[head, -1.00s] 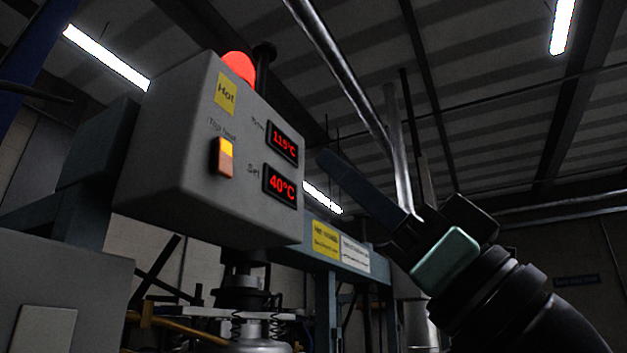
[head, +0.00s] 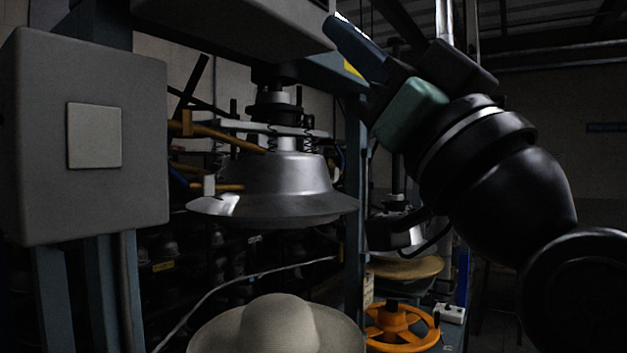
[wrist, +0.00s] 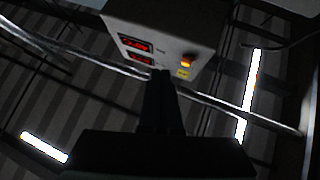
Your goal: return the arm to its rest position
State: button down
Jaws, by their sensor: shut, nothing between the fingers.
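My gripper (head: 343,38) is at the upper middle right of the head view, on my black arm that rises from the lower right. Its dark fingers are together with nothing between them and point up and to the left. In the wrist view the shut fingers (wrist: 160,95) point toward the control box (wrist: 165,30), which shows two red displays and a lit orange switch. In the head view only the underside of that box (head: 235,25) shows, left of my fingertips. The fingers look apart from it, though the gap is hard to judge.
A metal press head (head: 275,190) hangs above a pale felt hat (head: 275,328). A grey box (head: 90,140) stands at the left. An orange handwheel (head: 400,328) is below my arm. A blue frame post (head: 355,190) stands behind my gripper.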

jog(key=s+a+f+m+t+h, duration=0.1)
jog(key=s+f+m+t+h, duration=0.1)
jog(key=h, duration=0.5)
jog(key=s+a+f+m+t+h, duration=0.2)
jog(key=s+f+m+t+h, duration=0.1)
jog(key=s+f+h, duration=0.2)
notch_tip(320, 180, down, 3)
jog(key=h, duration=0.3)
jog(key=shift+s+a+r+m, duration=0.15)
jog(key=shift+r+m, duration=0.05)
jog(key=shift+m, duration=0.1)
